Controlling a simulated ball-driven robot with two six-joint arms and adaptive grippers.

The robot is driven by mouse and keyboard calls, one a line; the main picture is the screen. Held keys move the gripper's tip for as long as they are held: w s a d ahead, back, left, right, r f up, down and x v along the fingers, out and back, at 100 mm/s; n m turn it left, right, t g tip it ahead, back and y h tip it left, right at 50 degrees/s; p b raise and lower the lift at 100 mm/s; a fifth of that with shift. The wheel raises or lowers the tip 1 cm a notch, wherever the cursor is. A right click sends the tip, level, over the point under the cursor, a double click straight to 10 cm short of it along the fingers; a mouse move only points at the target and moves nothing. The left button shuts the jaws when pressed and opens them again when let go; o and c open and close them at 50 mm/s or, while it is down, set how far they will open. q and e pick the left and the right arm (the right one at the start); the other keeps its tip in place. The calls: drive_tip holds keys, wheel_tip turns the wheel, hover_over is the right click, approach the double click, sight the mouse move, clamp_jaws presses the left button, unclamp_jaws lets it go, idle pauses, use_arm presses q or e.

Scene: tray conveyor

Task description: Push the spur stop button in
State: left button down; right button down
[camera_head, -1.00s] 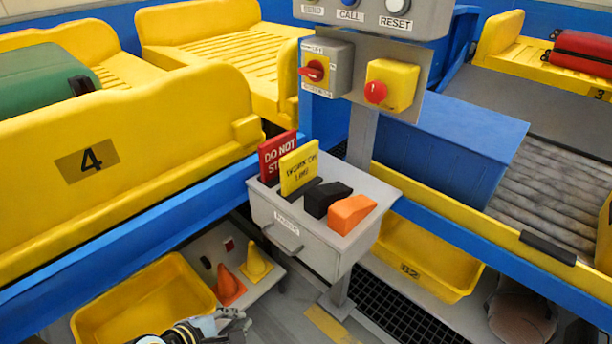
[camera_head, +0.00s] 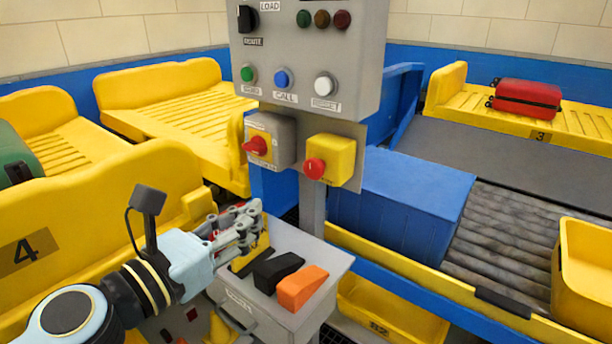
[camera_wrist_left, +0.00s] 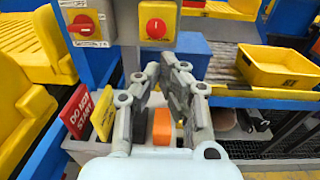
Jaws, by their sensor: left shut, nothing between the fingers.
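The stop button is a red round knob (camera_head: 314,168) on a yellow box (camera_head: 338,157), mounted on the grey panel below the control box. It also shows at the top of the left wrist view (camera_wrist_left: 156,28), above my fingers. It stands out from its box. My left gripper (camera_head: 255,212) is shut and empty, below and left of the button in the head view, over the grey tool box, and apart from the button. In the left wrist view its fingers (camera_wrist_left: 168,62) point up towards the yellow box. My right gripper is not in view.
A red rotary switch (camera_head: 256,146) sits left of the button. The control box (camera_head: 308,60) with green, blue and white buttons is above. The grey tool box (camera_head: 325,262) below holds black and orange wedges (camera_head: 303,287). A blue box (camera_head: 400,205) stands right.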

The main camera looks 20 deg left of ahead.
sight(313, 172)
use_arm(q)
drive_tip(key=p+x, duration=0.1)
drive_tip(key=x, duration=1.2)
drive_tip(key=shift+w+f, duration=0.1)
drive_tip(key=shift+w, duration=0.2)
drive_tip(key=shift+w+d, duration=0.1)
drive_tip(key=shift+w, duration=0.15)
